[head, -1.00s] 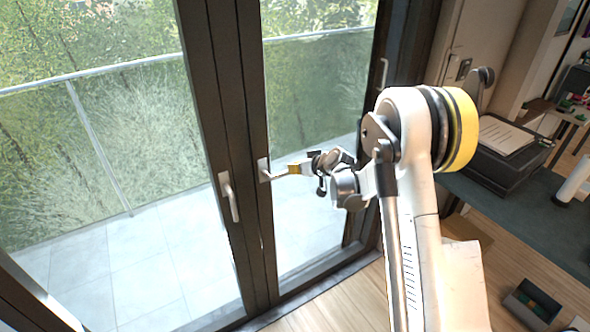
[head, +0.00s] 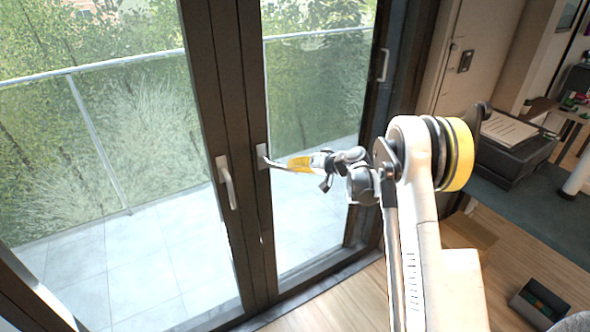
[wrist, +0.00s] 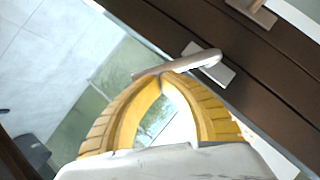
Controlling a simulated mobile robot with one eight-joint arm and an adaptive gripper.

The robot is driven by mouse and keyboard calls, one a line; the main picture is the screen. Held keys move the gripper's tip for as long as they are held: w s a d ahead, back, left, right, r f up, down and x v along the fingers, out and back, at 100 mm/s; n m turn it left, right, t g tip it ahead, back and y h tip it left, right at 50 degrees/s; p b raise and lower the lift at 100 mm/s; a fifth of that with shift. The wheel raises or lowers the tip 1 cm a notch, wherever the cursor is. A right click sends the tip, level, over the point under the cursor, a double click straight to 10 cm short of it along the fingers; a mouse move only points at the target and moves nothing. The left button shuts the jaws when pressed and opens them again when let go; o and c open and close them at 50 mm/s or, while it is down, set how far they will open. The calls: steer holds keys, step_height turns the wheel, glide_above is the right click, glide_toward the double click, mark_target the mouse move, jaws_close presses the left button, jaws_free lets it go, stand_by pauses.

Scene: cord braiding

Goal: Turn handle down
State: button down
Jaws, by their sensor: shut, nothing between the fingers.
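The right door's handle (head: 272,162) is a light metal lever on a pale plate in a dark frame. Its lever points right and slopes slightly down. In the wrist view the same lever (wrist: 185,63) runs from its plate across just beyond the yellow fingertips. My gripper (head: 290,165) is at the lever's free end, its fingers shut with tips together and empty. In the wrist view the gripper (wrist: 163,82) appears to touch the lever's edge, though exact contact is hard to tell. The lever's tip in the head view is partly hidden by the fingers.
A second handle (head: 227,182) on the left door leaf points down, close to the first. Glass panes lie on both sides, with a balcony railing outside. A dark box with papers (head: 508,140) and a small open bin (head: 540,303) are at the right.

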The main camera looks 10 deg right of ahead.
steer(key=s+a+f+m+y+b, duration=0.1)
steer(key=a+f+m+y+b, duration=0.2)
steer(key=a+f+b, duration=0.2)
steer(key=shift+s+a+f+m+t+y+b, duration=0.3)
steer(key=shift+s+f+b, duration=0.05)
steer(key=shift+b, duration=0.9)
